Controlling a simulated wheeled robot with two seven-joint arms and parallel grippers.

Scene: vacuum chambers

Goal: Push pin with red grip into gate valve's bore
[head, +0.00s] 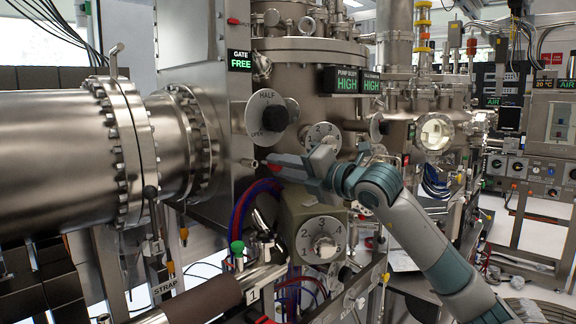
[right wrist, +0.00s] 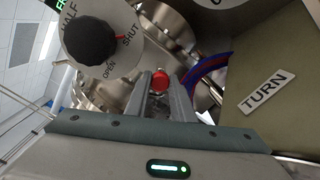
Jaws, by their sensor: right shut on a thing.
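The gate valve (head: 205,95) is the tall flat metal housing left of centre in the head view, with a sign reading GATE FREE. My right gripper (head: 287,165) reaches in from the right, level with the valve's right side. It is shut on the pin's red grip (head: 290,171). The red round end of the grip (right wrist: 160,80) also shows between the fingers in the right wrist view. A short metal stub (head: 249,163) lies between the grip and the valve; I cannot tell whether it is pin shaft or bore fitting. The bore opening is hidden. My left gripper is not in view.
A dial marked HALF and OPEN with a black knob (head: 275,118) sits just above my right gripper. A numbered dial box (head: 318,235) is below it. Red and blue hoses (head: 243,207) hang below the stub. The large flanged pipe (head: 60,150) fills the left.

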